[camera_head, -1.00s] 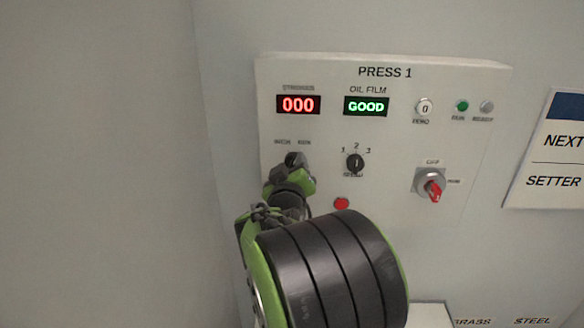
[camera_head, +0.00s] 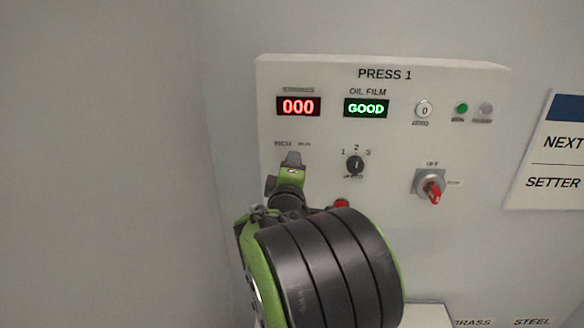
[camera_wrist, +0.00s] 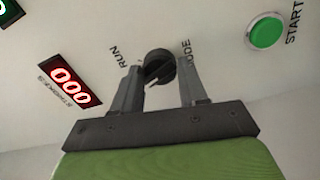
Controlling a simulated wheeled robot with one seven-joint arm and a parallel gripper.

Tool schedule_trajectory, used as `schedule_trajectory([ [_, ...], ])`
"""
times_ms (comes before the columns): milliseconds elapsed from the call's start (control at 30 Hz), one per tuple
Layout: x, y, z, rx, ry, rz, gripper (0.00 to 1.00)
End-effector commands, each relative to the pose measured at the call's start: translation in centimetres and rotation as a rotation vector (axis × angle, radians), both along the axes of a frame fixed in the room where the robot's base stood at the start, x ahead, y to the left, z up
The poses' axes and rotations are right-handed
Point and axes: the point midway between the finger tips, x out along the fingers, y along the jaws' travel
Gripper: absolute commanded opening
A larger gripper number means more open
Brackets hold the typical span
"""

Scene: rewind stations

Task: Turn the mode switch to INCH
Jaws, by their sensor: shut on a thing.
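The mode switch (camera_wrist: 158,66) is a dark round knob on the PRESS 1 panel (camera_head: 470,88). In the wrist view it sits between the two fingertips of my gripper (camera_wrist: 159,72), which is shut on it. A pale pointer mark shows on the knob's lower edge. The RUN and MODE labels are readable beside it; the INCH label is not visible there. In the head view my gripper (camera_head: 291,166) covers the switch, just below the small INCH and RUN lettering. Which label the pointer faces is unclear.
The green START button (camera_wrist: 267,31) is to the right in the wrist view. The strokes display (camera_head: 298,106) reads 000; the oil film display (camera_head: 366,106) reads GOOD. A speed knob (camera_head: 355,165), red button (camera_head: 342,204) and red-handled OFF switch (camera_head: 432,188) are nearby.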

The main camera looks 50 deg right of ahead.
Motion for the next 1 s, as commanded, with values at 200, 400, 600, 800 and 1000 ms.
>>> schedule_trajectory([
  [200, -0.03, -0.01, -0.04, -0.066, 0.088, -0.001, 0.12],
  [400, -0.04, -0.01, -0.06, -0.099, 0.127, -0.001, 0.12],
  [600, -0.04, -0.01, -0.08, -0.11, 0.14, -0.001, 0.12],
  [800, -0.03, -0.02, -0.09, -0.11, 0.141, -0.001, 0.12],
  [1000, -0.03, -0.02, -0.09, -0.11, 0.14, -0.001, 0.58],
])
